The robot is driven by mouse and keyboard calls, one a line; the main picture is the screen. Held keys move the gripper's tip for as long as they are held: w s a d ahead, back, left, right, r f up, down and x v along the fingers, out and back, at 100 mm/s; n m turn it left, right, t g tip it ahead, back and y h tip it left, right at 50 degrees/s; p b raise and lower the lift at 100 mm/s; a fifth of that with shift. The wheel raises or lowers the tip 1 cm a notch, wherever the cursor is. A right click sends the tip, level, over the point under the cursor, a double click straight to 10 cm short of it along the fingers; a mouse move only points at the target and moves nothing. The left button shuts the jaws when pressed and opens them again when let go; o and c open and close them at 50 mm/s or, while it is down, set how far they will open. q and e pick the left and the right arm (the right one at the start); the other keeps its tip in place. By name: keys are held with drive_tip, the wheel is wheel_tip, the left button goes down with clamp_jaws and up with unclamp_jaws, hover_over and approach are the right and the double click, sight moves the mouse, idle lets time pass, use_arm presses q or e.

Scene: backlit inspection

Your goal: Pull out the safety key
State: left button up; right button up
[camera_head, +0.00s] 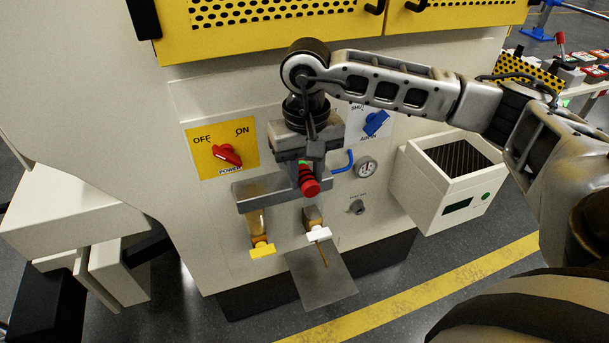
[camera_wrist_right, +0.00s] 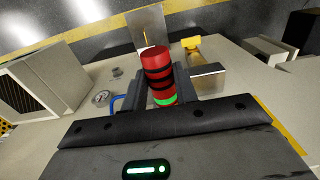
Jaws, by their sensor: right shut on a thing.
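The safety key seems to be the red, black-ringed handle (camera_head: 309,181), in front of the machine panel under my right gripper (camera_head: 306,163). In the right wrist view, the handle (camera_wrist_right: 157,68) stands between the two dark fingers of my right gripper (camera_wrist_right: 161,84), with a green band at its near end. My right gripper is shut on it. My wrist hides part of the panel behind, so I cannot tell whether the key is seated in a socket. My left gripper is not in view.
A red power switch (camera_head: 228,155) is to the left, and a blue air knob (camera_head: 376,122) to the right. A gauge (camera_head: 366,168), a grey ledge (camera_head: 256,201), yellow (camera_head: 262,249) and white (camera_head: 318,234) handles, and a white bin (camera_head: 438,205) are close by.

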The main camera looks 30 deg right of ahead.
sight(316, 190)
drive_tip(key=shift+c, duration=0.6)
drive_tip(key=shift+s, duration=0.3)
clamp_jaws()
drive_tip(key=shift+s+a+b, duration=0.15)
drive_tip(key=shift+s+a, duration=0.1)
drive_tip(key=shift+s, duration=0.75)
drive_tip(key=shift+s+a+b, duration=0.15)
drive_tip(key=shift+s+a, duration=0.1)
drive_tip(key=shift+s, duration=0.7)
drive_tip(key=shift+s, duration=0.15)
